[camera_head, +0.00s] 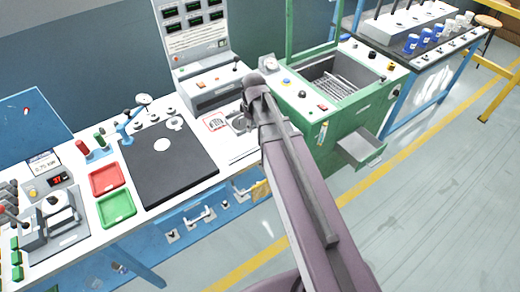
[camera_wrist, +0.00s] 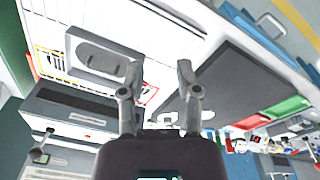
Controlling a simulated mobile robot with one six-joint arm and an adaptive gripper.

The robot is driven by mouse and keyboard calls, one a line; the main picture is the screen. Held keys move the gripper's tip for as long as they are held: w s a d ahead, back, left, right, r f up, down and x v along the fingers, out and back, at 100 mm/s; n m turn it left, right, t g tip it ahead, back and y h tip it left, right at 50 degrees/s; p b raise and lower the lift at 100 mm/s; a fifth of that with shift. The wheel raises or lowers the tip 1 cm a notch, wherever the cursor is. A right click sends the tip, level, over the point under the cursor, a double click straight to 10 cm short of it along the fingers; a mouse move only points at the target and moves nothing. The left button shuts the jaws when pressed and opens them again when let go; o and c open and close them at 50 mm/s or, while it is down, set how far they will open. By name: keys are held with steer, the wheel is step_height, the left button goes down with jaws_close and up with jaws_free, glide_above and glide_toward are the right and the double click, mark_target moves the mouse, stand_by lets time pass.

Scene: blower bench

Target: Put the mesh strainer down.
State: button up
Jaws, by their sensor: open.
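My gripper (camera_wrist: 158,72) is open in the wrist view, with its two fingers apart and nothing seen between them. In the head view, my arm hides most of the gripper near the right end of the white bench. I cannot make out a mesh strainer for certain in either view. A grey block with an oval recess (camera_wrist: 88,54) lies on the white bench top, left of the fingers in the wrist view. A grey item (camera_head: 238,123), partly hidden by my arm, shows there in the head view.
A black mat (camera_head: 160,180), a red tray (camera_head: 109,180) and a green tray (camera_head: 116,208) lie on the bench left of my arm. A grey instrument console (camera_head: 213,88) stands behind. A green machine (camera_head: 345,122) with an open basin is close on the right.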

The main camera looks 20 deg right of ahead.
steer(key=s+m+g, duration=0.1)
steer(key=s+m, duration=0.8)
steer(key=s, duration=0.3)
steer(key=shift+a+m, duration=0.25)
steer(key=shift+m, duration=0.05)
